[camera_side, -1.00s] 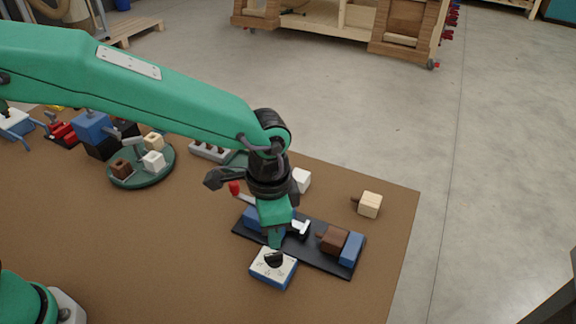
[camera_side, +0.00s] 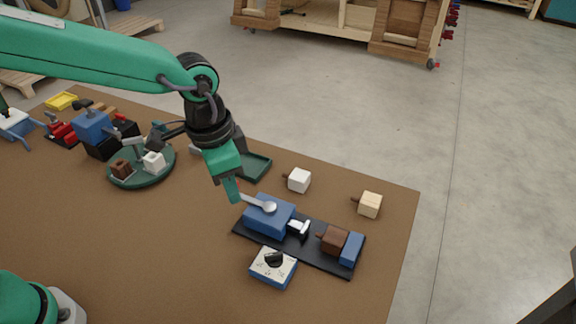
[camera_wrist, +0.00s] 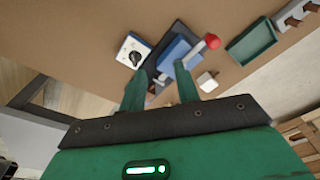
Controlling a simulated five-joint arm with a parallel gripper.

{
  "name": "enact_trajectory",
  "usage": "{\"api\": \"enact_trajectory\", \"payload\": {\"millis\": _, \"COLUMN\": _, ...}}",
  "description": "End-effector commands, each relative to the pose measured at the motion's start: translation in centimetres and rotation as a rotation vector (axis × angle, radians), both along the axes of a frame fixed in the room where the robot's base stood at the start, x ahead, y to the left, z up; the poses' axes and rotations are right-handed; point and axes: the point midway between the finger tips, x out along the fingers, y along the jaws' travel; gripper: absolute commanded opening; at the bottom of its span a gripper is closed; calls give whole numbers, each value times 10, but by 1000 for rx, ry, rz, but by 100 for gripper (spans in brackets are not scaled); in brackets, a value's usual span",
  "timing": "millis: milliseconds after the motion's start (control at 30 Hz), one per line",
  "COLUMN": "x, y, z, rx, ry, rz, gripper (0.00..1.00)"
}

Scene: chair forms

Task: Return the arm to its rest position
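My gripper (camera_side: 233,196) hangs left of the blue vise-like block (camera_side: 268,217), with its tip in front of the lever's upper end in the side view. In the wrist view its two green fingers (camera_wrist: 160,82) stand apart with nothing between them. The block carries a silver lever (camera_side: 260,204); its red knob (camera_wrist: 212,41) is clear in the wrist view, mostly hidden in the side view. A white-topped blue box with a black dial (camera_side: 274,267) stands in front of the block's black base (camera_side: 310,253). It also shows in the wrist view (camera_wrist: 133,50).
A green turntable (camera_side: 132,181) with small cubes, a green tray (camera_side: 256,166) and a blue-and-black machine (camera_side: 92,128) lie left. The brown tabletop (camera_side: 150,250) is clear at the front.

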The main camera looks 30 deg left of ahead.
Motion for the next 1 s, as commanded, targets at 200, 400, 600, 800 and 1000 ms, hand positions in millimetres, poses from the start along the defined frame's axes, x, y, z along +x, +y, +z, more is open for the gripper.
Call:
{"api": "enact_trajectory", "payload": {"millis": 200, "x": -10, "y": 55, "z": 33, "rx": -40, "ry": -64, "rz": 131, "gripper": 32}}
{"api": "enact_trajectory", "payload": {"millis": 400, "x": -27, "y": 100, "z": 53, "rx": -70, "ry": -121, "rz": 246, "gripper": 32}}
{"api": "enact_trajectory", "payload": {"millis": 600, "x": -49, "y": 141, "z": 67, "rx": -95, "ry": -181, "rz": 361, "gripper": 32}}
{"api": "enact_trajectory", "payload": {"millis": 800, "x": -76, "y": 175, "z": 74, "rx": -116, "ry": -244, "rz": 473, "gripper": 32}}
{"api": "enact_trajectory", "payload": {"millis": 1000, "x": -103, "y": 203, "z": 74, "rx": -133, "ry": -306, "rz": 583, "gripper": 32}}
